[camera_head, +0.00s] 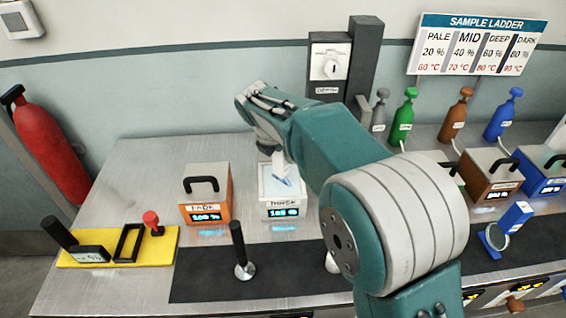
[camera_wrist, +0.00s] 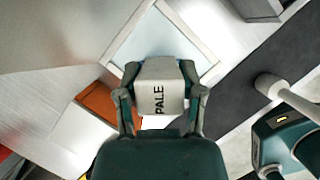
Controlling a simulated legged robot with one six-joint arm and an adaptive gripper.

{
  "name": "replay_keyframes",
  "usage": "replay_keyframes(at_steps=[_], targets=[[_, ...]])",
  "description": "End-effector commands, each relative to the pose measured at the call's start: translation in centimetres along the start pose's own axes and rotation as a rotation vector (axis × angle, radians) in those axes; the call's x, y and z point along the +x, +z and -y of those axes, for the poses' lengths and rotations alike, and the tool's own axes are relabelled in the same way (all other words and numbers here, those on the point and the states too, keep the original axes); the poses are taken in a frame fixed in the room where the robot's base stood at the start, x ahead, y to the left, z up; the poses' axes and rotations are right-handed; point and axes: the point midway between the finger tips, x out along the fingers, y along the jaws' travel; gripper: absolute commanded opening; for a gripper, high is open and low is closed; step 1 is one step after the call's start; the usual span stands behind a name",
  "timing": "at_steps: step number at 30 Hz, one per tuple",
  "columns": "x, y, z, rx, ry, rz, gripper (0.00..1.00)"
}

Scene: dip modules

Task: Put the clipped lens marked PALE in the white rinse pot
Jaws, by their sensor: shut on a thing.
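My gripper (camera_wrist: 160,98) is shut on the white clip marked PALE (camera_wrist: 157,80) in the wrist view. The white rinse pot (camera_wrist: 209,73) lies right under the clip there, its open top pale blue. In the head view the pot (camera_head: 279,211) stands at the middle of the steel table, with a lit display on its front. My gripper (camera_head: 268,142) points down over it. A pale blue lens (camera_head: 282,181) shows at the pot's opening under the gripper. I cannot tell whether it touches the liquid or the pot's floor.
A lidded orange pot (camera_head: 208,196) stands just left. Brown (camera_head: 492,188) and blue (camera_head: 541,184) lidded pots stand right. A dark mat (camera_head: 205,280) lies in front, with a black-handled stand (camera_head: 241,257) and a blue-clipped lens (camera_head: 498,238). A yellow tray (camera_head: 165,250) is far left.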

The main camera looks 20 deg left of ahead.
Motion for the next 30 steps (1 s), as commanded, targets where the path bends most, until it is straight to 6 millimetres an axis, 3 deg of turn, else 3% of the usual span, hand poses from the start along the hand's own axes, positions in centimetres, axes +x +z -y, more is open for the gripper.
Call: replay_keyframes(at_steps=[5,16,17,18,19,30], targets=[[2.4,-1.0,0.1,0.000,-0.002,-0.002,0.00],[2.7,-1.1,0.3,0.002,0.001,-0.001,0.00],[2.7,-1.1,0.2,0.001,0.001,-0.001,0.59],[2.7,-1.1,0.1,0.001,0.001,-0.001,0.77],[2.7,-1.1,0.1,0.001,0.001,-0.001,0.85],[2.6,-1.0,0.2,0.002,0.001,-0.001,0.85]])
